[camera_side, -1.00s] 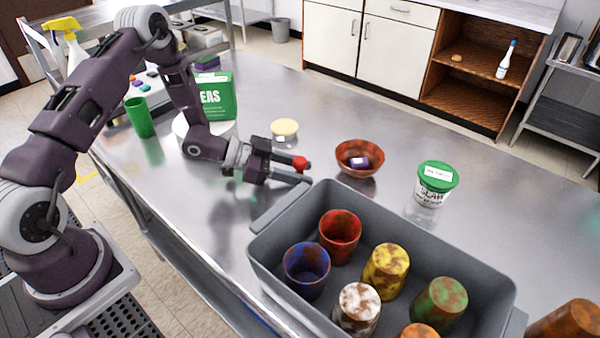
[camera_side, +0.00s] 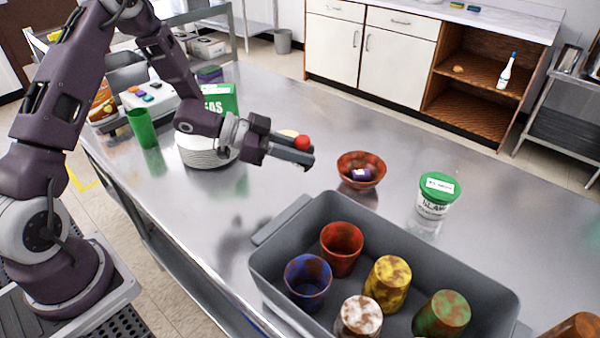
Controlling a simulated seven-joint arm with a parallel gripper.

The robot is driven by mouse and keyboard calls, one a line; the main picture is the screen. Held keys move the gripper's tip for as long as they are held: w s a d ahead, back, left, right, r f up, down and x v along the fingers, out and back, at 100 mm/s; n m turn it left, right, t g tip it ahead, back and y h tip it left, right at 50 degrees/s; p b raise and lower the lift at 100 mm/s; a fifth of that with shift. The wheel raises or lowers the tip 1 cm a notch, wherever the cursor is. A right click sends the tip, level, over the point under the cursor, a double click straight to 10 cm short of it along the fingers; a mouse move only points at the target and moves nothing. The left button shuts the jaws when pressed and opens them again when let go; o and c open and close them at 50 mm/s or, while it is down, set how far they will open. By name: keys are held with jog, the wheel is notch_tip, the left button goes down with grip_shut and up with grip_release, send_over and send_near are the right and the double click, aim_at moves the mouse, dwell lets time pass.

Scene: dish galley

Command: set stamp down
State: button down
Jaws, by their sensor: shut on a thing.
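My gripper (camera_side: 302,157) is in the middle of the camera_side view, held above the steel table and shut on the stamp. Only a red round knob of the stamp (camera_side: 302,143) shows clearly, at the fingertips; the rest is hidden by the fingers. The stamp is apart from the table, and my arm's shadow falls on the table to the lower left. A brown-red bowl (camera_side: 347,165) with a small purple-and-white item (camera_side: 361,174) in it stands to the right of my gripper.
A grey bin (camera_side: 262,262) with several coloured cups fills the front. A green-lidded tub (camera_side: 436,198) stands at right. A green cup (camera_side: 141,125), white round object (camera_side: 205,152) and green box (camera_side: 222,98) are at left. Table (camera_side: 185,215) is clear left of the bin.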

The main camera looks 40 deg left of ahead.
jog(key=s+a+r+n+t+y, duration=0.2)
jog(key=s+a+r+n+y, duration=0.15)
jog(key=r, duration=0.35)
jog(key=m+g+h, duration=0.2)
jog(key=m+h, duration=0.1)
jog(key=h, duration=0.1)
send_over(235, 202)
notch_tip(235, 202, down, 14)
jog(key=shift+f, duration=0.25)
jog(key=shift+f, duration=0.35)
jog(key=shift+f, duration=0.25)
jog(key=c, duration=1.3)
grip_release()
jog(key=shift+r, duration=0.15)
